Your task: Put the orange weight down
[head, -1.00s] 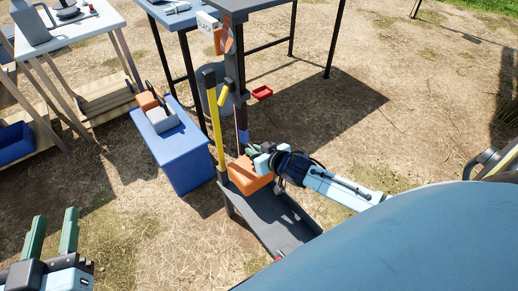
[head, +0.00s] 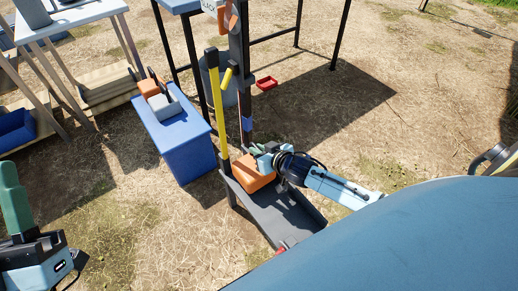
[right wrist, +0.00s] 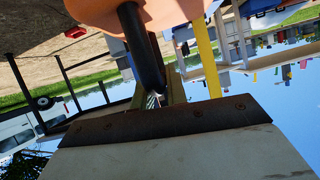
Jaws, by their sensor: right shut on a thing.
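The orange weight (head: 250,176) is at the far end of a low dark grey tray (head: 285,214), beside a yellow post. It also shows at the top of the right wrist view (right wrist: 175,12), with a black handle (right wrist: 142,50). My right gripper (head: 262,154) is shut on the weight at its top. The gripper hides part of the weight, and I cannot tell whether its underside touches the tray. My left gripper (head: 16,205) is at the lower left, far from the weight. Its fingers overlap in view, so its opening is unclear.
A yellow post (head: 216,105) with a black top rises at the tray's far left corner. A blue box (head: 184,150) with grey and orange items on top stands to the left. The tray's near part is bare.

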